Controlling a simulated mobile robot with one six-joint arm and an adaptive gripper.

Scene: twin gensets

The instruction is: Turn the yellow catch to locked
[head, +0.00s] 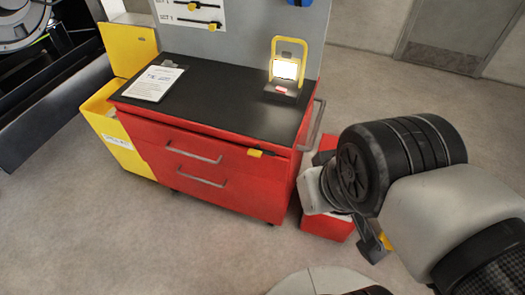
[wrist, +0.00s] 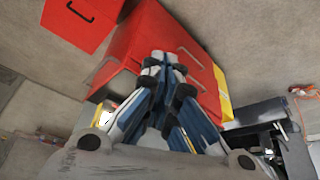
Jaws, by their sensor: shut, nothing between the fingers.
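The yellow catch (head: 256,152) is a small yellow piece with a dark end. It lies roughly level along the upper front edge of the red cabinet (head: 245,195), near its right end, in the head view. I cannot make the catch out in the wrist view, where my fingers cover part of the cabinet (wrist: 207,68). My gripper (wrist: 164,62) is shut and empty in the wrist view, its fingertips in front of the cabinet. In the head view my arm stands to the right of the cabinet, apart from the catch, and hides most of the gripper.
A lit work lamp (head: 285,68) and a paper sheet (head: 154,83) are on the cabinet's black top. A yellow bin (head: 112,135) stands at its left. A red box (head: 326,226) is on the floor at its right, partly behind my arm. The floor in front is clear.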

